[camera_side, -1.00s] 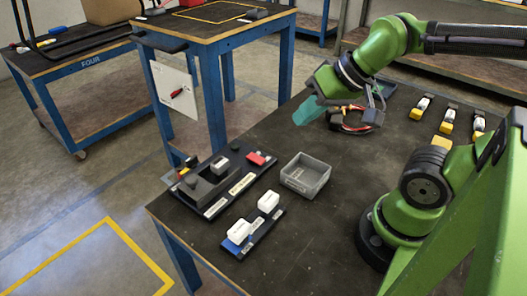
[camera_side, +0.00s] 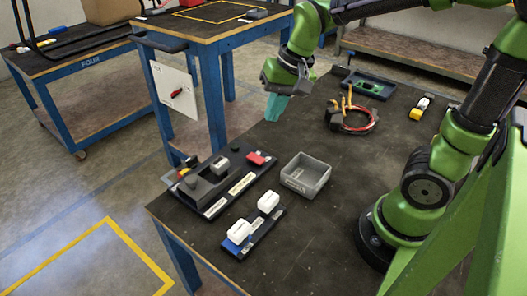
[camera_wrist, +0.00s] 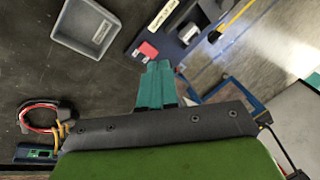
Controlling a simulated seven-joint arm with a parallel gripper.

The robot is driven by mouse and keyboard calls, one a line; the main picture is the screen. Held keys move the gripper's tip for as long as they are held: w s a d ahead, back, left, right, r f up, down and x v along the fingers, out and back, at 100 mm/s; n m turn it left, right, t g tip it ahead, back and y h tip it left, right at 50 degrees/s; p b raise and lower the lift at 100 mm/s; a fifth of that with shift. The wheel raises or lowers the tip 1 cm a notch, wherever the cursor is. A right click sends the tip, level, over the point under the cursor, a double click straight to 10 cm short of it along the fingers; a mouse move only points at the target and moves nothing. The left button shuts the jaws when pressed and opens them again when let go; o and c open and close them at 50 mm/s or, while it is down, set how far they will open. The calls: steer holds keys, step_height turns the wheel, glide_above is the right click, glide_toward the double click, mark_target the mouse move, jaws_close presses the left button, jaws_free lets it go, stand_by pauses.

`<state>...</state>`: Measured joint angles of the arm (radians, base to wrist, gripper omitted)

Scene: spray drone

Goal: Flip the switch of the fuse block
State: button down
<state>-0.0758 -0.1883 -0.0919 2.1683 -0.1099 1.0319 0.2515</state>
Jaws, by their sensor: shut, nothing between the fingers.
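My gripper (camera_side: 276,108) has teal fingers and points down above the far left part of the dark table. It is shut and empty; its fingers also show together in the wrist view (camera_wrist: 157,72). A dark base plate (camera_side: 240,184) at the table's left edge carries a dark grey block (camera_side: 205,184), which looks like the fuse block, and a red part (camera_side: 257,158). I cannot tell the switch or its position for certain.
An empty grey bin (camera_side: 305,175) stands right of the plate. White blocks (camera_side: 268,201) sit on a strip in front. A cable bundle (camera_side: 350,117) and a tray with a green board (camera_side: 368,84) lie toward the back. The table's middle is clear.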

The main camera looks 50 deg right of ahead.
mark_target(253, 156)
steer(key=w+d+f+m+g+h, duration=0.1)
steer(key=w+d+f+m+g, duration=0.2)
steer(key=w+m, duration=0.6)
steer(key=shift+w+d+f+m+h, duration=0.2)
steer(key=shift+d+f+m+h, duration=0.1)
steer(key=shift+m, duration=0.6)
step_height(253, 156, down, 14)
steer(key=shift+a+r, duration=0.1)
steer(key=shift+f, duration=0.25)
steer(key=shift+s, duration=0.15)
steer(key=shift+s+r, duration=0.3)
steer(key=shift+s, duration=0.25)
